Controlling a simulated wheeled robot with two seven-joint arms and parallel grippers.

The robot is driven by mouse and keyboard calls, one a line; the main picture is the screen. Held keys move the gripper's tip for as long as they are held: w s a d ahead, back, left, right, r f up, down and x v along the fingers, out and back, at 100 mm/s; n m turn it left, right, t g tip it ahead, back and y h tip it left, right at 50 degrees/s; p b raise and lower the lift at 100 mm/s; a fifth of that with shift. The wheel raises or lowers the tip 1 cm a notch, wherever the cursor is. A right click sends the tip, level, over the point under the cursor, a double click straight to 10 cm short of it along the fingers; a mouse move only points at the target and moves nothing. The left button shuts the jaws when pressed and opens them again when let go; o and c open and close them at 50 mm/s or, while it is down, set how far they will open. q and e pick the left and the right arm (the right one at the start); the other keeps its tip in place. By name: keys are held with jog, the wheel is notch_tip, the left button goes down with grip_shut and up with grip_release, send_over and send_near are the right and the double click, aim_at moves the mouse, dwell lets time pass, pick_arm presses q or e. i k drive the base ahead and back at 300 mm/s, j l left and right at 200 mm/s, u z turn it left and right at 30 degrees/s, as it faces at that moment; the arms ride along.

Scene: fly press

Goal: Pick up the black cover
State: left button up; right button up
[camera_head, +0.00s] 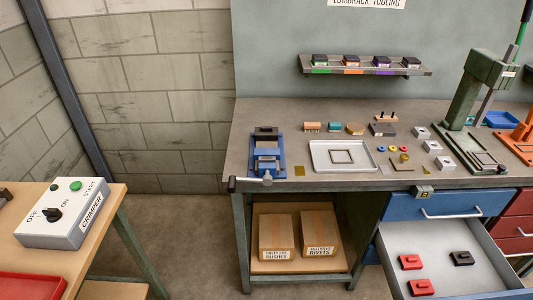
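A small black piece (461,258) with a raised ridge lies in the open drawer (400,262) at the lower right, and it may be the black cover. Two similar red pieces lie in the same drawer, one (411,262) to its left and one (421,287) nearer the front. Neither of my grippers shows in the head view.
A blue vise (267,160) stands at the bench's left end, its handle over the front edge. A white tray (318,160) and several small parts lie mid-bench. A green press (470,100) stands at right. A crimper control box (65,213) sits on the left table.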

aim_at(462, 258)
jog(key=k+l, duration=0.1)
jog(key=l, duration=0.5)
jog(key=k+l+z, duration=0.1)
jog(key=l, duration=0.5)
jog(key=k+l, duration=0.15)
jog(key=l, duration=0.45)
